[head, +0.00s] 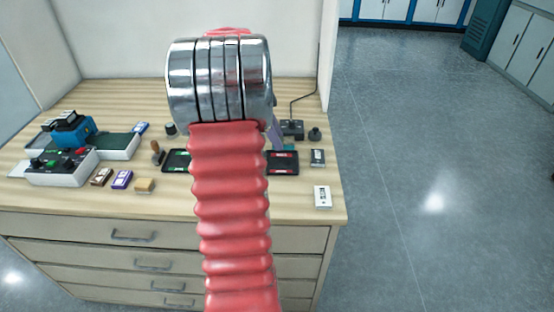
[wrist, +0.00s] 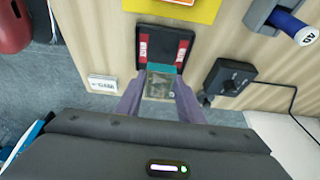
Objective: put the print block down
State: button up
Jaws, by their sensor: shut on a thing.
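In the wrist view my gripper (wrist: 161,82) has two grey-purple fingers shut on the print block (wrist: 160,79), a small block with a teal edge and a grey-green face. The block shows just beside the near edge of a black tray (wrist: 164,60) with red labels at its sides. I cannot tell whether the block touches the table or hangs above it. The red-labelled tray (head: 283,162) shows there, right of my arm.
A white-labelled block (wrist: 102,83) and a black knob box (wrist: 232,77) flank the tray. In the head view, small blocks lie at the right (head: 318,157) and front right (head: 322,196) of the table. A green-marked tray (head: 177,160) and a machine (head: 62,165) stand left.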

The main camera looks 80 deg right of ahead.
jog(key=shift+f, duration=1.25)
jog(key=shift+f, duration=2.45)
jog(key=shift+f, duration=0.1)
jog(key=o, duration=1.1)
jog(key=v, duration=1.2)
jog(key=shift+w, duration=0.1)
